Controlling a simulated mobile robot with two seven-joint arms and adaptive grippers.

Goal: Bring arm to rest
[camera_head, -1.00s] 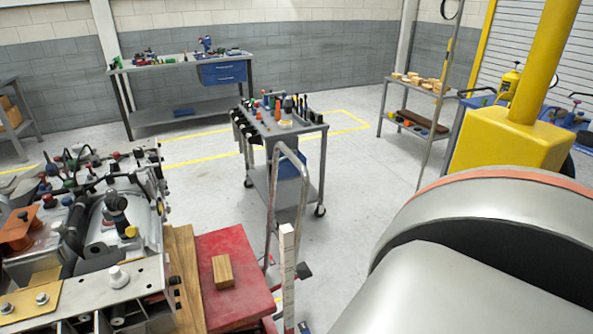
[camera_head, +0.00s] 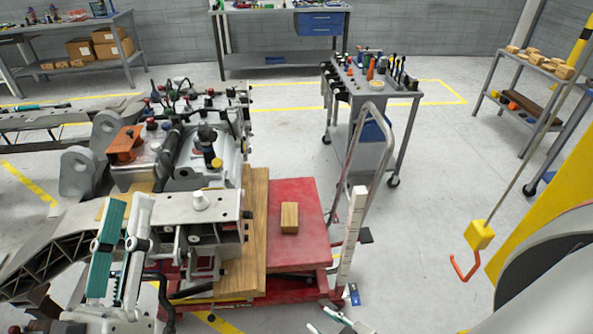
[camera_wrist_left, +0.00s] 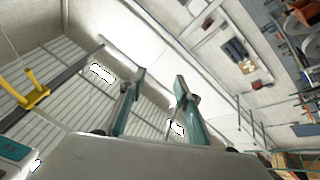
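My left gripper (camera_head: 128,205) is raised at the lower left of the head view, in front of the chassis fixture (camera_head: 225,206). Its teal-padded fingers stand apart with nothing between them. The left wrist view also shows the two fingers (camera_wrist_left: 160,80) spread and empty, with the walls and ceiling beyond. A small part of my right gripper (camera_head: 328,318) shows at the bottom edge of the head view, low over the floor. Most of it is cut off, so its opening is unclear.
A red lift table (camera_head: 305,215) with a wooden block (camera_head: 289,217) stands beside the fixture. A tool cart (camera_head: 372,90) is behind it. An orange hook (camera_head: 464,268) hangs at the right. Open floor (camera_head: 430,170) lies between cart and hook.

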